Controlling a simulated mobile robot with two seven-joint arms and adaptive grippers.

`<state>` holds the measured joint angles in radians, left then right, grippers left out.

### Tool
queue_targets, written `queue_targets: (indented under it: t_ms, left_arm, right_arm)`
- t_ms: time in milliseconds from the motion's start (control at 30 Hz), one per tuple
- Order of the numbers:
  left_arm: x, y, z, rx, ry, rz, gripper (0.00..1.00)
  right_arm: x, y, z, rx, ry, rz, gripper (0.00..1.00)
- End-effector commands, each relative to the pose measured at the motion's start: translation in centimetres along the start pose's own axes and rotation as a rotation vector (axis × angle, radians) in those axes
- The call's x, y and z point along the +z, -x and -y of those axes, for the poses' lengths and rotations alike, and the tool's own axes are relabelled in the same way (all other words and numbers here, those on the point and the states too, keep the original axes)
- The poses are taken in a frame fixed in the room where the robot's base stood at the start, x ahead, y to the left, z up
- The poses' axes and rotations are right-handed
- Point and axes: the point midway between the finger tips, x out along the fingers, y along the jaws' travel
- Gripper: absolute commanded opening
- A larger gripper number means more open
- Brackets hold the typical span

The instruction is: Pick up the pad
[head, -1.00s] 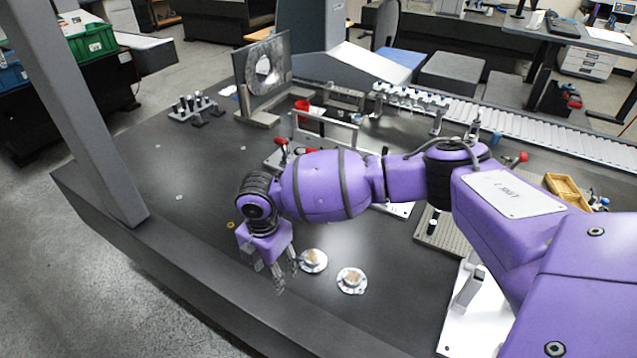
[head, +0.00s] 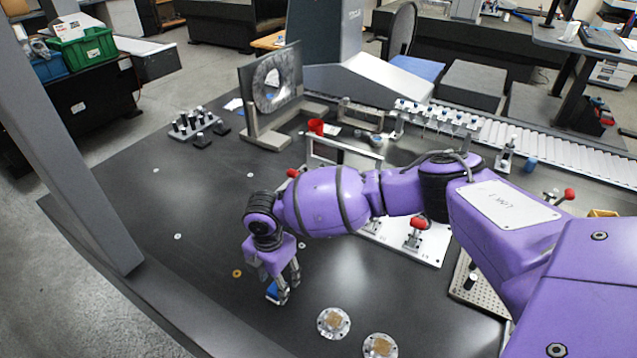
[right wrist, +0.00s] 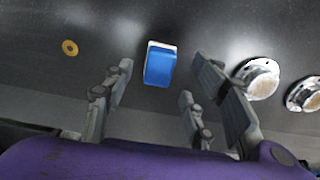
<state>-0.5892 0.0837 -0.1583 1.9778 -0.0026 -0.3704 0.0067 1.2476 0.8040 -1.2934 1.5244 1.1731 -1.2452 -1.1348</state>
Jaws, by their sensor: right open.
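The pad is a small blue block with a white edge; it lies on the dark table, and in the right wrist view the pad (right wrist: 160,66) sits between and just beyond my finger tips. In the head view the pad (head: 272,291) is partly hidden by my fingers. My right gripper (head: 284,289) points down over it, open and empty. In the right wrist view the right gripper (right wrist: 160,84) has its fingers spread wide, one on each side of the pad. I cannot tell their height above the table. My left gripper is not in view.
Two round metal flanges (head: 333,322) (head: 380,347) stand right of the pad. A small brass-coloured ring (head: 237,273) lies flat to its left. A fixture with red-knobbed clamps (head: 417,236) is behind my arm. The table's left part is clear up to a grey gantry post (head: 75,160).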

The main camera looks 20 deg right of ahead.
Motion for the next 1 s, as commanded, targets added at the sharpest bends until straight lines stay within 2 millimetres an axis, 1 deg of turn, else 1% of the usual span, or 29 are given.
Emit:
queue_targets:
  t_ms: [100, 200, 300, 500, 833, 867, 1000]
  left_arm:
    - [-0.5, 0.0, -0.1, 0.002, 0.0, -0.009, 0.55]
    - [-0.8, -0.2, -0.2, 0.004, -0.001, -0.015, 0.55]
    - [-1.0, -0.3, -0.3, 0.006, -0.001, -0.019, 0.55]
    - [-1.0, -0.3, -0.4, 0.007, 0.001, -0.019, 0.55]
    - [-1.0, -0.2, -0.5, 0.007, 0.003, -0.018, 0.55]
    - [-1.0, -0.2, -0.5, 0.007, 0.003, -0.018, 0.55]
    - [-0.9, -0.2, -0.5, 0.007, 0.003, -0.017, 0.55]
  right_arm:
    - [-0.2, -1.9, 0.0, 0.0, -0.001, 0.001, 0.52]
    - [-0.2, -3.0, 0.0, -0.001, 0.0, 0.0, 0.52]
    - [-0.2, -3.4, 0.0, 0.0, -0.001, 0.001, 0.52]
    - [-0.2, -3.4, 0.0, 0.001, -0.001, 0.001, 0.52]
    - [-0.2, -3.3, -0.1, 0.002, -0.001, 0.001, 0.08]
    - [-0.1, -3.3, -0.1, 0.002, -0.001, 0.001, 0.05]
    - [-0.1, -3.3, -0.1, 0.002, -0.001, 0.001, 0.05]
